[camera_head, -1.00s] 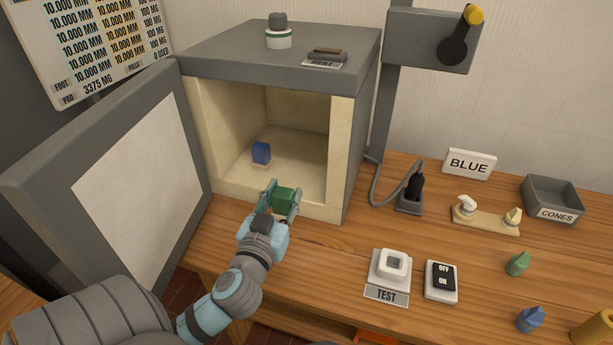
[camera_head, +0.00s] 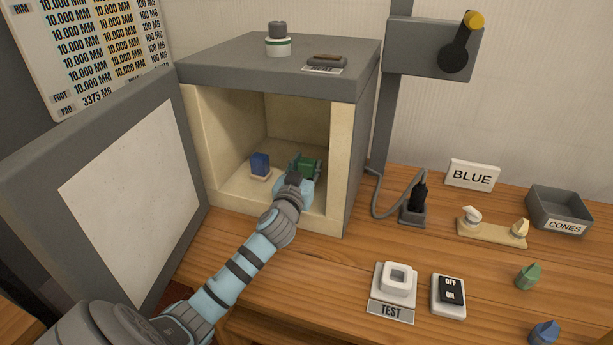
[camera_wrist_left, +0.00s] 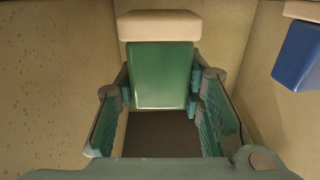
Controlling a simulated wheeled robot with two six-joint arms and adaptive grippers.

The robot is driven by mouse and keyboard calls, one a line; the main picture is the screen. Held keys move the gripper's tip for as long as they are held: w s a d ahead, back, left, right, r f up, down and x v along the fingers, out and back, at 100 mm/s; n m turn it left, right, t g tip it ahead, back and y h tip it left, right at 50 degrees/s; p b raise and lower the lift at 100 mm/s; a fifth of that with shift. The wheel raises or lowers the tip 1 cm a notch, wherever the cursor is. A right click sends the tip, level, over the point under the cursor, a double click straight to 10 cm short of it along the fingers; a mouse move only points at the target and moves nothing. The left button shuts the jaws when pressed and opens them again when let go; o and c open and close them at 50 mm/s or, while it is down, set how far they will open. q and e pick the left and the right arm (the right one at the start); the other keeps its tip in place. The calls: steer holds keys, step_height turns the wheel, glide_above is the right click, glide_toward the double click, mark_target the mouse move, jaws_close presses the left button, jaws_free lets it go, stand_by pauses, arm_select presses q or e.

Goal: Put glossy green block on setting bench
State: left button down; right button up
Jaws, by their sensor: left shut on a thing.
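The glossy green block (camera_head: 308,167) is inside the open box-shaped oven, between the fingers of my left gripper (camera_head: 303,172). The wrist view shows the block (camera_wrist_left: 160,75) upright between the two pads of the left gripper (camera_wrist_left: 160,95), which is shut on it. A cream slab (camera_wrist_left: 159,25) lies against the block's end in that view; I cannot tell whether the block rests on it. A blue block (camera_head: 260,163) stands on a small cream slab (camera_head: 261,177) to the left, and also shows in the wrist view (camera_wrist_left: 299,55). My right gripper is not in view.
The grey oven (camera_head: 280,62) has cream inner walls close around my left arm. Its door (camera_head: 125,190) stands open at the left. A TEST fixture (camera_head: 394,283), a switch (camera_head: 449,295) and a CONES tray (camera_head: 558,209) are to the right on the wooden table.

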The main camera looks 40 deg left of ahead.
arm_select(q)
steer(key=shift+f, duration=0.8)
steer(key=shift+r, duration=0.25)
steer(key=shift+f, duration=0.1)
steer(key=c, duration=1.1)
jaws_free()
